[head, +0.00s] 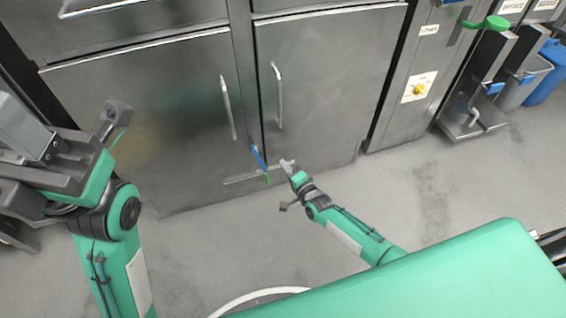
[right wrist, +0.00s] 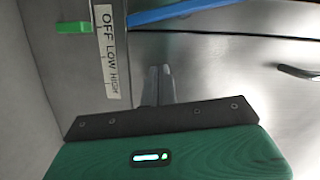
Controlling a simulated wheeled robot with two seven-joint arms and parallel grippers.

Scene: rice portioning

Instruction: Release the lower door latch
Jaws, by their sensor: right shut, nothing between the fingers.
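A steel cabinet has two lower doors, a left door (head: 150,120) and a right door (head: 325,90), each with an upright bar handle. Near their bottom, by the gap, a slim blue lever (head: 259,158) slants, with a small green piece (head: 266,178) below it. Which of these is the latch is not clear. In the right wrist view a blue bar (right wrist: 190,10) and a green tab (right wrist: 73,27) flank a strip labelled OFF LOW HIGH (right wrist: 110,50). My right gripper (head: 286,165) is shut and empty, just right of the blue lever; its fingers (right wrist: 158,85) point toward the steel front. My left gripper (head: 117,113) is raised at the left; its jaws are unclear.
Dark handle (right wrist: 298,72) shows at the right of the right wrist view. A steel unit with a yellow knob (head: 419,89) and bins (head: 525,80) stand at the right. The grey floor (head: 440,190) is clear before the cabinet.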

